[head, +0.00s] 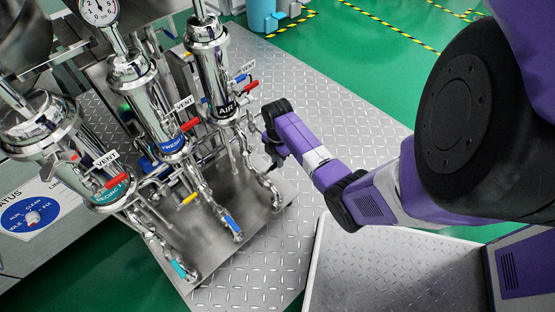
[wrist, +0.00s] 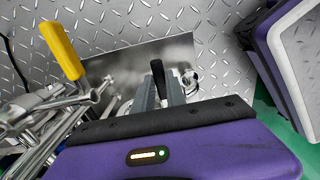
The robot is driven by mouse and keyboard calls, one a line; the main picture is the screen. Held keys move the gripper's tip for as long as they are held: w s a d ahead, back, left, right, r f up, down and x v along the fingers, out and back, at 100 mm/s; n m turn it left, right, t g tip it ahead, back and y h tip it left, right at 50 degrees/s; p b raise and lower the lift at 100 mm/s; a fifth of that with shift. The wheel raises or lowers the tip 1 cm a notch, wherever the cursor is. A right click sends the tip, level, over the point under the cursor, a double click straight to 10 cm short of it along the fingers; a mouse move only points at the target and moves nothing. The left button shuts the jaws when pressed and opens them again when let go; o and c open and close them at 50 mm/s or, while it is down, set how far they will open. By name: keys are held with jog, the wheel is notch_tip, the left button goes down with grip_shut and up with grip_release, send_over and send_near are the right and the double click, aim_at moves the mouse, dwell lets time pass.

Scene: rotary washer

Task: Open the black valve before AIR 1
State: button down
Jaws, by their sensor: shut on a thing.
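The black valve handle (wrist: 158,78) shows in the wrist view, between the two grey fingers of my gripper (wrist: 160,92). The fingers are closed on the handle, and its far end sticks out beyond them. In the head view my gripper (head: 272,158) is beside the lower pipework under the steel cylinder labelled AIR (head: 226,108). The black handle cannot be made out clearly there, as my gripper and the pipes cover that spot.
A yellow valve handle (wrist: 62,50) stands left of my gripper in the wrist view. A blue handle (head: 232,223) and a teal handle (head: 179,269) sit on lower pipes. Cylinders labelled FRESH (head: 160,120) and RECIRC 1 (head: 42,128) stand left.

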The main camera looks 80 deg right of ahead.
jog(key=shift+a, duration=0.1)
dwell(0.8)
jog(key=shift+s+a+m+p, duration=0.35)
jog(key=shift+a+m+p, duration=1.15)
jog(key=shift+m+p, duration=1.15)
jog(key=shift+s+a+m+p, duration=0.4)
jog(key=shift+a+m+p, duration=1.45)
jog(key=shift+m, duration=1.45)
jog(key=shift+s+a+m+p, duration=0.35)
jog(key=shift+a+m+p, duration=0.85)
jog(key=shift+m+p, duration=1.6)
jog(key=shift+m, duration=0.35)
jog(key=c, duration=1.4)
grip_release()
jog(key=shift+o, duration=0.2)
